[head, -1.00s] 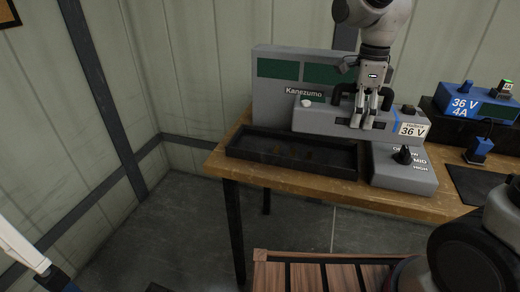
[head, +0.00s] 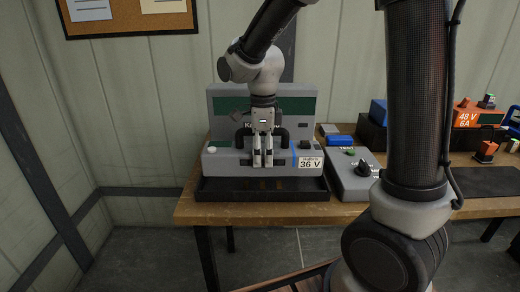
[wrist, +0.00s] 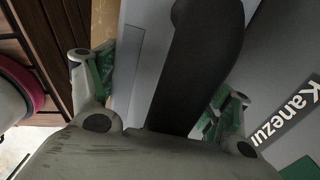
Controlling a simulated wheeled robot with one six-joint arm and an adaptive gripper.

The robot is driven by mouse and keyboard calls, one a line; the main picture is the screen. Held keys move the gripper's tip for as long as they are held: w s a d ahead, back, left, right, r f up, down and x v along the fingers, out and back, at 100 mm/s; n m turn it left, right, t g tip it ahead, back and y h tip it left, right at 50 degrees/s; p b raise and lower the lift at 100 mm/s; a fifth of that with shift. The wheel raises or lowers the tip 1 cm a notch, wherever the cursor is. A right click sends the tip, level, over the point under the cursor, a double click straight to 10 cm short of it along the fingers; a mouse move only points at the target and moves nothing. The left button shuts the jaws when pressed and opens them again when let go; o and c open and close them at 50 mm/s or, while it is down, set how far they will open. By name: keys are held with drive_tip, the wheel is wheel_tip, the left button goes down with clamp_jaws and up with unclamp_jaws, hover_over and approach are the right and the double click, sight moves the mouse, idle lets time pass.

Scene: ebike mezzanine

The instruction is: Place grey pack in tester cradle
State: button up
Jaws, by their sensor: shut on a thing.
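The grey pack (head: 228,162) has a black handle, a blue stripe and a "36 V" label. My gripper (head: 263,165) is shut on the black handle, shown between its green-padded fingers in the wrist view (wrist: 155,95). The grey tester panel (head: 222,103), with a dark green strip and a partly hidden name, stands behind the pack. A shallow black tray (head: 260,196), which looks like the cradle, lies in front of the panel. The pack appears level and lined up sideways with the tray, over its rear part. I cannot tell whether it touches the tray; its underside is hidden.
A grey dial box (head: 350,183) stands close right of the tray on the wooden bench (head: 190,212). A blue pack (head: 379,111) and an orange "48 V" pack (head: 467,113) are farther right. A cork board (head: 130,18) hangs on the wall.

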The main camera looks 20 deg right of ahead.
drive_tip(key=shift+w+f, duration=0.1)
drive_tip(key=shift+f, duration=2.65)
drive_tip(key=o, duration=2.1)
drive_tip(key=shift+f, duration=0.15)
